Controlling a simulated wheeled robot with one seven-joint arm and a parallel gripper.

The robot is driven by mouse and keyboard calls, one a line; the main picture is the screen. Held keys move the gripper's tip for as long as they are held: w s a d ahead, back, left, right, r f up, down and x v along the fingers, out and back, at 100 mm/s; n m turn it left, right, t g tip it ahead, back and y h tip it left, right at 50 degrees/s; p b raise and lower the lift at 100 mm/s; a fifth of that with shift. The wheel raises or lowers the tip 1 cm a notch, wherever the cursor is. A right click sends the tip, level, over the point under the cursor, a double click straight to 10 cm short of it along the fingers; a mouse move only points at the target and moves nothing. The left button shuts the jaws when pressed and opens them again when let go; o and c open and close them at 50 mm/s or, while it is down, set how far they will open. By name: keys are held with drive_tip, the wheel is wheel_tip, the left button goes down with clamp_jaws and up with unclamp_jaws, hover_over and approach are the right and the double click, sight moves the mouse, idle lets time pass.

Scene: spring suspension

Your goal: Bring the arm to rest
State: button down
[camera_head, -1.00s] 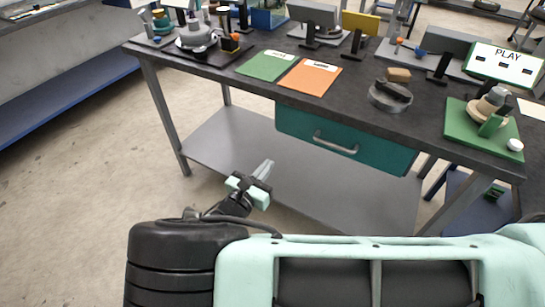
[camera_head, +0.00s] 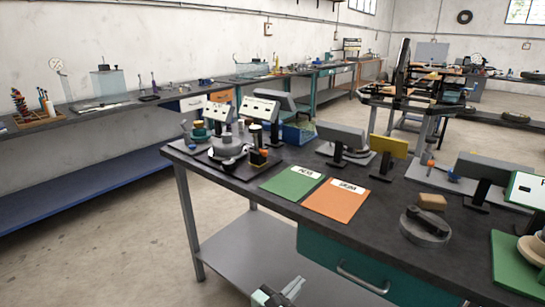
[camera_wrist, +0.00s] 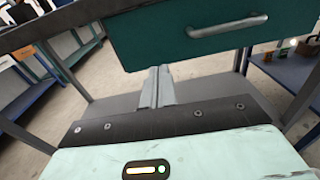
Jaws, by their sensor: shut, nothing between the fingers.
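My gripper (camera_head: 284,292) shows at the bottom edge of the head view, in front of the workbench (camera_head: 385,225) and lower than its top. In the wrist view, its two grey fingers (camera_wrist: 157,88) are together and hold nothing. They point at the space below the teal drawer (camera_wrist: 200,35), which is closed and has a grey handle (camera_wrist: 228,26). The same drawer shows in the head view (camera_head: 325,255). The rest of my arm is out of the head view.
On the bench lie a green sheet (camera_head: 291,182) and an orange sheet (camera_head: 337,200). A grey round device (camera_head: 425,228) and several instruments stand there too. A lower grey shelf (camera_head: 235,255) spans the legs. Open floor (camera_head: 90,250) lies to the left.

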drive_tip(key=s+d+r+m+g+y, duration=0.2)
drive_tip(key=s+d+r+m+g, duration=0.45)
drive_tip(key=s+m+g, duration=0.35)
drive_tip(key=s+d+r+m+g+y+p, duration=0.1)
drive_tip(key=s+d+r+m+g+y, duration=0.1)
drive_tip(key=s+r+m+y, duration=0.8)
drive_tip(key=s+r+g, duration=0.1)
drive_tip(key=s+r, duration=0.4)
drive_tip(key=r, duration=0.3)
